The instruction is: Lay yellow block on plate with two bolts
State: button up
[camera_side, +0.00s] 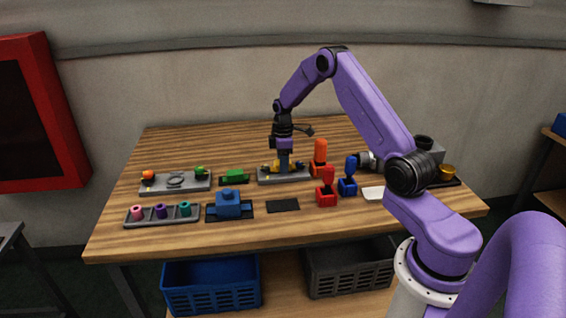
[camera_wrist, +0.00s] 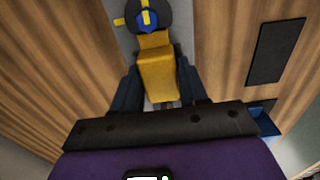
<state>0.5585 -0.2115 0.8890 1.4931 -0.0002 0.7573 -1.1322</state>
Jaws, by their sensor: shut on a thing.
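My gripper (camera_side: 284,166) points down over a grey plate (camera_side: 285,180) near the middle of the table. In the wrist view its two dark blue fingers (camera_wrist: 158,88) are shut on the yellow block (camera_wrist: 156,72), one on each side. The block is low over the plate, which also shows in the wrist view (camera_wrist: 126,42); I cannot tell whether they touch. A dark round part with yellow and blue on it (camera_wrist: 147,19) is just beyond the block. The two bolts cannot be made out clearly; the fingers hide part of the plate.
An orange-red upright piece (camera_side: 320,157), a red one (camera_side: 326,190) and a blue one (camera_side: 347,177) stand close on the right. A black mat (camera_side: 283,205) lies in front. A green piece (camera_side: 234,176), a blue block (camera_side: 228,205) and a grey peg tray (camera_side: 162,221) are left.

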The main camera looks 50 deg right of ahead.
jog(key=shift+s+f, duration=0.1)
jog(key=shift+f, duration=0.25)
